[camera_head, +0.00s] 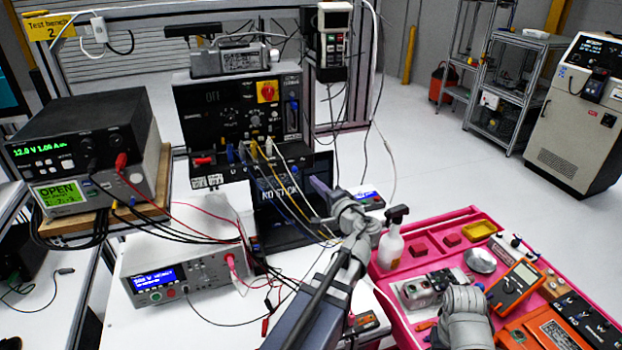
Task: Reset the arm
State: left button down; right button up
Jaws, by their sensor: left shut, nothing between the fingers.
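My left arm rises from the bottom centre. My left gripper (319,187) is at its far end, shut and empty, in front of the dark laptop-like screen (272,192) below the black test panel. A grey part of my right arm shows at the lower right, over the pink tray; its fingers cannot be made out.
The pink tray (388,278) at right holds a spray bottle (391,246), an orange multimeter (515,286) and several small parts. A black test panel (240,115), stacked power supplies (80,140) and a white instrument (180,275) with loose cables crowd the bench.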

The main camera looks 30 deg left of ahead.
pick_arm(q)
jog(key=shift+s+d, duration=0.15)
jog(key=shift+d, duration=0.15)
jog(key=s+d+f+n+g+h, duration=0.2)
jog(key=s+d+f+g+h, duration=0.4)
jog(key=d+f, duration=0.75)
jog(key=s+d+f+g+h, duration=0.1)
jog(key=s+d+f+h, duration=0.1)
jog(key=s+d, duration=0.2)
jog(key=s+d+f+m+g+h, duration=0.1)
jog(key=s+d+f+h, duration=0.2)
jog(key=s+d, duration=0.2)
jog(key=s+d+f+g+h, duration=0.1)
jog(key=s+d, duration=0.3)
jog(key=d, duration=0.4)
jog(key=shift+s+d+f+h, duration=0.2)
jog(key=shift+s+f+h, duration=0.1)
jog(key=shift+f+h, duration=0.55)
